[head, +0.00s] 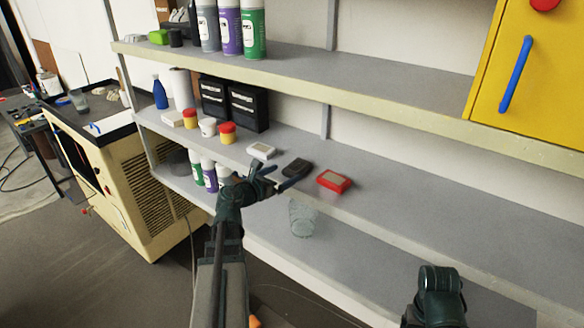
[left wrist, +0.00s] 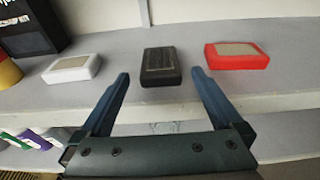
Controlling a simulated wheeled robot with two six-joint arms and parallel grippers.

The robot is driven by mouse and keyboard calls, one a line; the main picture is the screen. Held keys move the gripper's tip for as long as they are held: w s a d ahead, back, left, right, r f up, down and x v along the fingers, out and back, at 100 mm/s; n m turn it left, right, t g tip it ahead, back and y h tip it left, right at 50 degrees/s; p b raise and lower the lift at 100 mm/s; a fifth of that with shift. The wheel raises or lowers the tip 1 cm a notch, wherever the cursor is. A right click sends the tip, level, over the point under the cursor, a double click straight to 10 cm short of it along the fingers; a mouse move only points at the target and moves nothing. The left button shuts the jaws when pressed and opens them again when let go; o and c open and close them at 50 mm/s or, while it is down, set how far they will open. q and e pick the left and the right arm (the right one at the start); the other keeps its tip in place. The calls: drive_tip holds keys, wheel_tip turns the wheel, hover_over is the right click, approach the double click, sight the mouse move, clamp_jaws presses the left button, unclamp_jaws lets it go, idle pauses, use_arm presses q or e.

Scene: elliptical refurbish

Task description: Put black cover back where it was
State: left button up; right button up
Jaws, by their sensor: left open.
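The black cover, a small dark block with a textured top (head: 297,168), lies flat on the middle shelf between a white block and a red block. In the left wrist view the black cover (left wrist: 161,67) is ahead of the fingers, centred between them. My left gripper (head: 278,178) is open and empty at the shelf's front edge, just short of the black cover. The left wrist view shows its two blue fingers (left wrist: 160,82) spread apart. My right arm shows at the bottom right of the head view, but its fingers are not visible.
A white block (head: 261,151) lies left of the black cover and a red block (head: 334,181) right of it. Black boxes (head: 248,108) and small jars stand farther left. A clear glass (head: 302,218) is on the lower shelf. The middle shelf is bare to the right.

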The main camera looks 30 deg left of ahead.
sight(297, 166)
use_arm(q)
drive_tip(key=shift+v, duration=2)
drive_tip(key=shift+w, duration=0.1)
drive_tip(key=b+x, duration=0.2)
drive_tip(key=x, duration=0.9)
drive_tip(key=shift+w+f, duration=0.2)
drive_tip(key=shift+w, duration=0.15)
drive_tip(key=shift+w+f, duration=0.1)
drive_tip(key=shift+f, duration=0.1)
drive_tip(key=shift+r, duration=0.25)
drive_tip(key=shift+f, duration=0.15)
